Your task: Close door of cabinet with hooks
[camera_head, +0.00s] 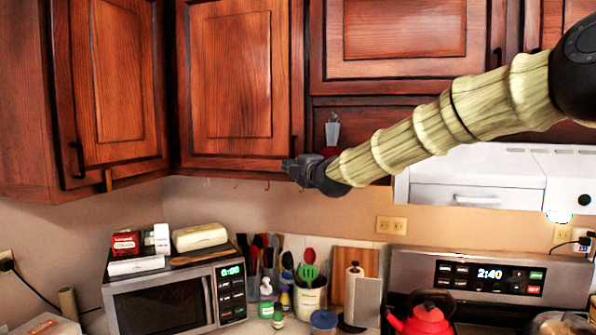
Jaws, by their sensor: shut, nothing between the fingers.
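The wooden cabinet door (225,80) above the small hooks (268,186) is at the upper middle. It looks shut or nearly shut; I cannot tell whether a narrow gap remains. Its dark handle is near its lower right edge. My gripper (290,166) is shut and empty at the lower right corner of this door. I cannot tell whether the fingertips touch the wood. My gripper and wrist hide part of the cabinet's lower edge.
Another cabinet door (112,85) is to the left, and an upper door (405,38) is to the right. Below are a microwave (170,300), a utensil crock (310,297), a red kettle (425,320) and a stove panel (490,279). A white range hood (480,180) is at right.

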